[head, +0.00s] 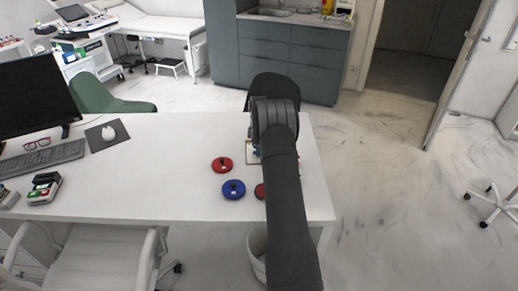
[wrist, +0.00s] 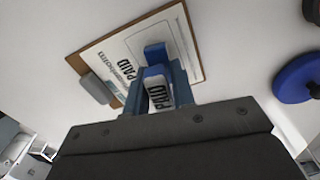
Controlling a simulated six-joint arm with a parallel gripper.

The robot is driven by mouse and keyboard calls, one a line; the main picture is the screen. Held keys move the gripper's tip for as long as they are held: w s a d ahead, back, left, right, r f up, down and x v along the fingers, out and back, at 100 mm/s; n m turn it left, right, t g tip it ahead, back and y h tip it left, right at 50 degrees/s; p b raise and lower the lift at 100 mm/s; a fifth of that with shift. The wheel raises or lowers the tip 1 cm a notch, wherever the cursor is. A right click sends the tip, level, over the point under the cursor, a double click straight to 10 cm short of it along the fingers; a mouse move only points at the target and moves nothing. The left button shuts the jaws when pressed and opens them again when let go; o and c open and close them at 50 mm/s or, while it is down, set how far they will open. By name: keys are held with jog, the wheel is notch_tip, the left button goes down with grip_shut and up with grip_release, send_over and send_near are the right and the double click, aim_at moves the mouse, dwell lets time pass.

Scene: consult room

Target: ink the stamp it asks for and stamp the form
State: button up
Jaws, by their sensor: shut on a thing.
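My gripper (wrist: 153,88) is shut on a stamp (wrist: 158,91) whose white label reads PAID; blue parts show around and beyond it. The stamp is over the clipboard with the form (wrist: 190,40). I cannot tell whether it touches the paper. My arm hides the gripper and most of the clipboard in the head view.
Another red round thing (head: 259,190) is partly hidden by my arm. A keyboard (head: 40,158), a mouse (head: 108,132) and small items with red and green parts (head: 43,188) are on the left of the desk (head: 150,180). The desk middle is clear.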

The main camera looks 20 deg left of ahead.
jog(key=shift+r, duration=3.45)
